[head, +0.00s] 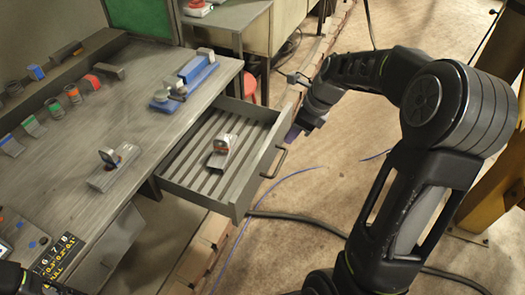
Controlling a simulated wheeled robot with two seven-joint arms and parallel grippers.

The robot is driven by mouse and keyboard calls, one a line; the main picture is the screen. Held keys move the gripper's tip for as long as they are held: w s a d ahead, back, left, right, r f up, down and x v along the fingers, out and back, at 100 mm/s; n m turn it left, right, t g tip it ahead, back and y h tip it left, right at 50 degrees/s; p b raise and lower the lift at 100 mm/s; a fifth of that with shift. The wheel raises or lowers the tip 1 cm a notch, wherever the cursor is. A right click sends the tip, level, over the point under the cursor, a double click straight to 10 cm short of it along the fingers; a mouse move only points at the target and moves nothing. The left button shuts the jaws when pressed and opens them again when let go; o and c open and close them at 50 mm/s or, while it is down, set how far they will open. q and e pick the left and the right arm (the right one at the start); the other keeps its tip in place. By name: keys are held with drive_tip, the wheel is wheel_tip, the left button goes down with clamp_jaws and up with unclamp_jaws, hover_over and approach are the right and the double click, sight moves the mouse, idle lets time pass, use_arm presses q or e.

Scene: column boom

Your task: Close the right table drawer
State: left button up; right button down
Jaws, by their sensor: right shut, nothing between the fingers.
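The right table drawer (247,196) is pulled out from under the grey workbench (150,75). Its slatted inside shows, and a small metal part (222,153) lies in it. The drawer's dark bar handle (277,163) is on its front panel. My right gripper (291,136) is shut and empty, pointing down beside the far end of the drawer front, above the handle. I cannot tell whether it touches the drawer. My left gripper is not in view; only a bit of dark arm shows at the bottom left corner.
A blue tool (190,80) and a metal block (115,167) lie on the bench, with several small parts at its left. A red stool (250,85) stands behind. A black cable (300,218) and a thin blue wire (240,235) lie on the floor.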

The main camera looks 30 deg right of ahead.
drive_tip(key=shift+s+m, duration=0.1)
drive_tip(key=shift+m, duration=0.2)
hover_over(270, 163)
drive_tip(key=s+d, duration=0.2)
wheel_tip(270, 163, down, 9)
drive_tip(key=shift+a+f, duration=0.2)
drive_tip(key=shift+w+a, duration=0.1)
drive_tip(key=shift+w, duration=0.05)
